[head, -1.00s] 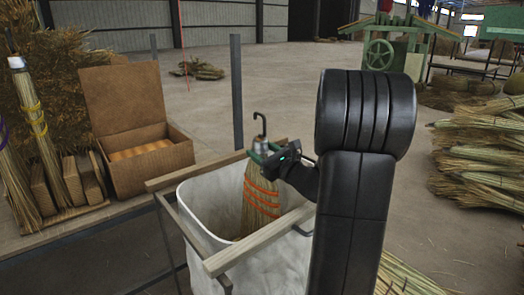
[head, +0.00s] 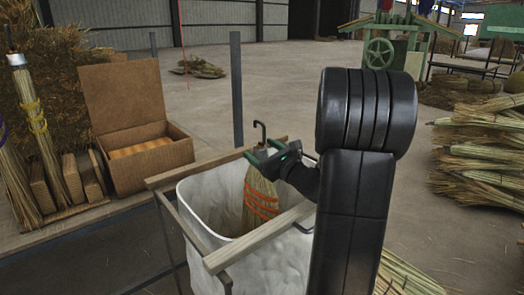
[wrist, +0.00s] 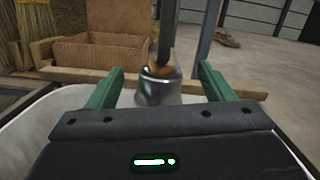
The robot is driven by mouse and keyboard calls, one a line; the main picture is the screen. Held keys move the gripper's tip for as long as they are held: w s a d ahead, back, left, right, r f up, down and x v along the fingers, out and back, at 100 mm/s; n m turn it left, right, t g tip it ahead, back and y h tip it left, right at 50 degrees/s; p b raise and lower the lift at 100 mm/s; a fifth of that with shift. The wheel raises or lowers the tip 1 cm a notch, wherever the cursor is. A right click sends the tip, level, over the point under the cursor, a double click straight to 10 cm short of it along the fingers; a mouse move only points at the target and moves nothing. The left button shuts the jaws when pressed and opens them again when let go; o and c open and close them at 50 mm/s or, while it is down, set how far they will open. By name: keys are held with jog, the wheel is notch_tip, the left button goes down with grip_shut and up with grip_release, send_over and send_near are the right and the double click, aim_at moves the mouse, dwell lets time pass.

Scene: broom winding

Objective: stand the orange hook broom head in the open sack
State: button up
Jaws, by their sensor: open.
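The orange hook broom head (head: 261,197) has straw bristles with orange bands and a dark hook at its top. It stands upright, slightly leaning, inside the white open sack (head: 290,262), with its hook above the rim; its lower end is hidden by the sack. My gripper (head: 264,156) is at the broom's top, its green fingers apart. In the wrist view the broom's metal collar (wrist: 160,86) and hook stand between the spread fingers, with a gap on each side.
A wooden-railed frame (head: 250,242) surrounds the sack. An open cardboard box (head: 150,165) sits to the left, beside wooden blocks and standing brooms (head: 38,125). Straw bundles (head: 485,150) are piled at the right. A grey post (head: 236,90) rises behind the sack.

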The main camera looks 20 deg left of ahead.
jog(key=p+v, duration=0.3)
jog(key=v, duration=1)
jog(key=shift+d, duration=0.2)
jog(key=shift+s, duration=0.1)
jog(key=b+x, duration=0.3)
jog(key=x, duration=1)
jog(key=shift+f, duration=0.1)
jog(key=shift+w+a+r+p, duration=0.25)
jog(key=shift+a+r+p, duration=0.1)
jog(key=shift+r, duration=0.45)
